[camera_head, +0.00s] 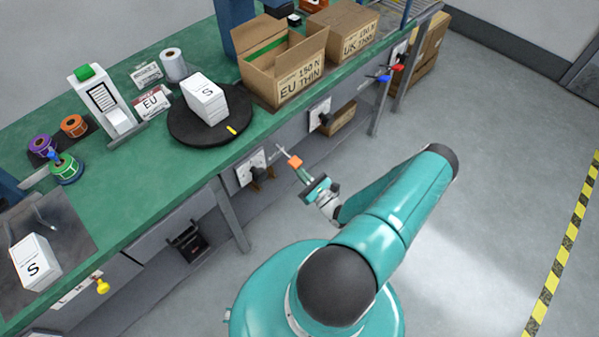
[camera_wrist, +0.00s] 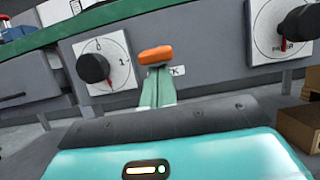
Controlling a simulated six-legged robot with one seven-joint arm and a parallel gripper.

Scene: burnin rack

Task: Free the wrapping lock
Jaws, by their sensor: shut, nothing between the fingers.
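An orange-ended lever (camera_head: 295,162) sticks out from the front of the green bench below the turntable. Its metal rod runs back toward the panel. I take it for the wrapping lock. In the wrist view its orange end (camera_wrist: 156,55) is right at the tips of my fingers, in front of a label of which only a "K" shows. My gripper (camera_head: 303,175) is shut, with its teal fingers (camera_wrist: 156,82) together and pointing at the orange end. I cannot tell whether they touch it. The fingers and orange end hide the rod in the wrist view.
A black dial (camera_wrist: 93,68) marked 0 and 1 is left of the lever; another dial (camera_wrist: 299,22) is right. Cartons (camera_head: 290,75) stand behind. Blue (camera_head: 384,78) and red (camera_head: 398,67) handles project farther along. Floor on the right is clear.

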